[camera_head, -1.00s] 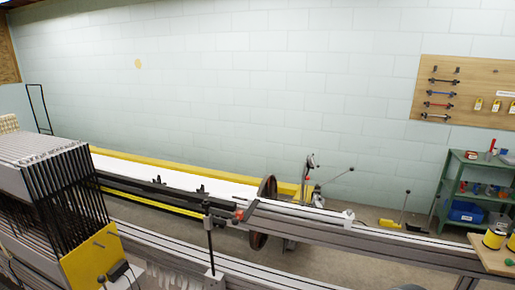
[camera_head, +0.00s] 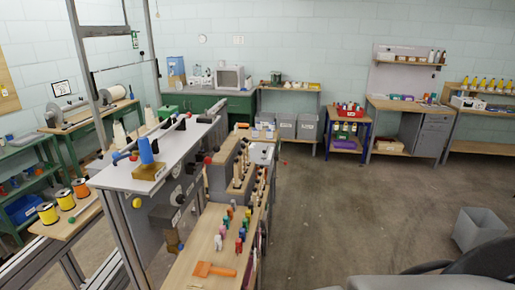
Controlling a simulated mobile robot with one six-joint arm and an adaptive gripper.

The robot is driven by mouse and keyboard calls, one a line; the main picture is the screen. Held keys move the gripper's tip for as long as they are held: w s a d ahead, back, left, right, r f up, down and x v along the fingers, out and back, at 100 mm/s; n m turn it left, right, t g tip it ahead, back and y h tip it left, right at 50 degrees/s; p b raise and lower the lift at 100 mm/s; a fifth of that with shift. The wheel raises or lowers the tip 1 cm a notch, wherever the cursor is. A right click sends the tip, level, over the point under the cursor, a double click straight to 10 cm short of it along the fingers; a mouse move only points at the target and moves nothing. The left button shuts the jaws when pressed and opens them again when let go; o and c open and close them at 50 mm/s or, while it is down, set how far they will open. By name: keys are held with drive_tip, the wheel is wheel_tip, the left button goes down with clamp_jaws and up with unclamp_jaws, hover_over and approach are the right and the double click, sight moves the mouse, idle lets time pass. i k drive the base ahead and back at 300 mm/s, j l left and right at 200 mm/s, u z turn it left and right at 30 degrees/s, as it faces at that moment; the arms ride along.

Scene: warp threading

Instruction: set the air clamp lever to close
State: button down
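I cannot pick out the air clamp lever for certain. My gripper is not in view.
Yellow spools (camera_head: 65,200) stand at left. Workbenches line the back wall. A grey bin (camera_head: 480,229) stands at right. The floor (camera_head: 350,210) between is clear.

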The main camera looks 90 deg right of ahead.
sight(217, 149)
drive_tip(key=z, duration=2.75)
